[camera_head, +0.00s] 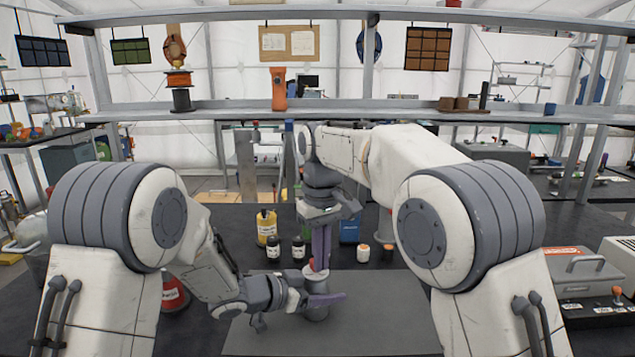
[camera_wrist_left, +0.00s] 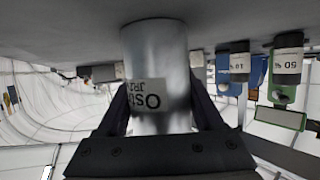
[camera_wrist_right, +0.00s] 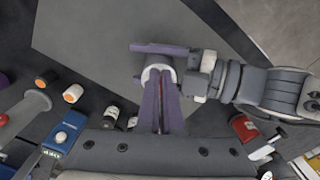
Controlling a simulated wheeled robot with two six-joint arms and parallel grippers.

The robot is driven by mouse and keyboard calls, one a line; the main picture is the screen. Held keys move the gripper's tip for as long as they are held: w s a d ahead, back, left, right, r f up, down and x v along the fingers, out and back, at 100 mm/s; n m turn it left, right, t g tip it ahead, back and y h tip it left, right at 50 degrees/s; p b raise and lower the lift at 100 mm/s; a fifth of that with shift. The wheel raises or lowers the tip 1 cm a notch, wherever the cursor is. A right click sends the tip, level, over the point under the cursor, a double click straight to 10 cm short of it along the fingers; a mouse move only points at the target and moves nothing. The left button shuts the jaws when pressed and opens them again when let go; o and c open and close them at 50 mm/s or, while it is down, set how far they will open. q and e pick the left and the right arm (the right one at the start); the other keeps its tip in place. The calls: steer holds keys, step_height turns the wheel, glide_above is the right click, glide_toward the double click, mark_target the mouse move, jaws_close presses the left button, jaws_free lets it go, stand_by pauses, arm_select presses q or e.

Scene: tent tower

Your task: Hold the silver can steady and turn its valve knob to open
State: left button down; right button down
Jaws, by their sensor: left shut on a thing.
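The silver can (camera_head: 316,314) stands upright on the grey mat near the middle of the head view. My left gripper (camera_head: 322,300) is shut around its body from the left. In the left wrist view the can (camera_wrist_left: 153,50), with a printed label, sits between the dark fingers. My right gripper (camera_head: 320,262) points straight down over the can's top. In the right wrist view its purple fingers (camera_wrist_right: 163,98) lie close together with a narrow gap, and red shows between them. The fingers mostly hide the knob, so I cannot tell whether they grip it.
Behind the can stand a yellow container (camera_head: 266,227), two dark bottles (camera_head: 298,249), an orange-capped jar (camera_head: 363,253) and a blue box (camera_head: 349,230). A red canister (camera_head: 174,293) is at left. The grey mat (camera_head: 385,320) is clear at right.

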steer(key=shift+s+d, duration=0.2)
steer(key=shift+s, duration=0.05)
step_height(320, 180, up, 6)
stand_by(0.6)
arm_select(q)
jaws_free()
